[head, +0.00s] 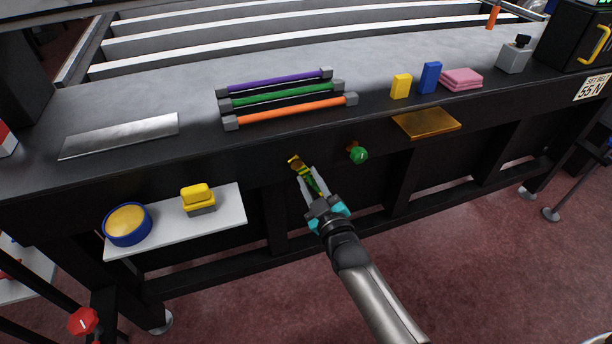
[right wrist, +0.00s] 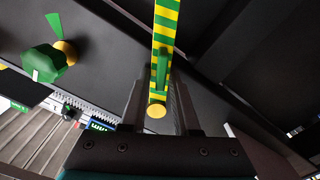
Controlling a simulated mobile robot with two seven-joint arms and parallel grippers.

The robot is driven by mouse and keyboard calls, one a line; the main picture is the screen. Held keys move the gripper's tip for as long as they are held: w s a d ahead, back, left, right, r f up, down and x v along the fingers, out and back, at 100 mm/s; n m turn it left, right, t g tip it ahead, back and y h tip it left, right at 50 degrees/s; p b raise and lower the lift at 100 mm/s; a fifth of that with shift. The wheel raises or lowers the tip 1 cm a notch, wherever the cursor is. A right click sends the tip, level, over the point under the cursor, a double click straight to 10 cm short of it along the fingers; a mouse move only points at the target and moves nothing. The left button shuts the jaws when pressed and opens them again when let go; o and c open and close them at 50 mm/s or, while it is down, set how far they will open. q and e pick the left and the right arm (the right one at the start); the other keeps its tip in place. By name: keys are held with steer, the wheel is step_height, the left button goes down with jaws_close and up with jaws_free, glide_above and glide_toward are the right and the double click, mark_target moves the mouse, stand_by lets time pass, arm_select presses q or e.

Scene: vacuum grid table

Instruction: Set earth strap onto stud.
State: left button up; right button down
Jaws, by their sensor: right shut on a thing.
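The earth strap (head: 296,163) is a green and yellow striped band at the table's dark front face. In the right wrist view the striped strap (right wrist: 165,28) runs up from between my fingers, with a round brass piece (right wrist: 156,111) at its lower end. My right gripper (head: 308,180) is shut on the strap. To its right, a green knob (head: 358,155) sticks out from the front face. The knob also shows in the right wrist view (right wrist: 43,62), with a brass part beside it that looks like the stud (right wrist: 68,52). The strap is apart from the knob. My left gripper is out of view.
A white shelf (head: 228,222) at lower left holds a blue round tub (head: 128,224) and a yellow block (head: 196,195). Purple, green and orange bars lie on the table (head: 390,60). An amber plate (head: 426,123) sits at the front edge, right of the knob.

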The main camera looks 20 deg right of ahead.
mark_target(316, 154)
steer(key=r+n+p, duration=0.1)
steer(key=n, duration=0.1)
steer(key=d+r+n+p, duration=0.1)
steer(key=n+p, duration=0.1)
steer(key=n, duration=0.1)
steer(key=d+n+p, duration=0.1)
steer(key=n, duration=0.2)
steer(key=shift+d+r+p, duration=0.15)
steer(key=shift+r+p, duration=0.25)
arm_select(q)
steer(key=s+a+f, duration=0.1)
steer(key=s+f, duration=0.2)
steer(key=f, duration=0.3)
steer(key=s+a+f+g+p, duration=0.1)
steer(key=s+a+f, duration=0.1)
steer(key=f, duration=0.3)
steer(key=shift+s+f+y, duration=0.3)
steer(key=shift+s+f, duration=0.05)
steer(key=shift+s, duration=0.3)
arm_select(e)
steer(key=shift+d+r+n, duration=0.1)
steer(key=shift+r+n, duration=0.25)
steer(key=shift+n, duration=0.55)
steer(key=shift+d+r+n, duration=0.1)
steer(key=shift+r+n, duration=0.25)
steer(key=shift+n, duration=0.55)
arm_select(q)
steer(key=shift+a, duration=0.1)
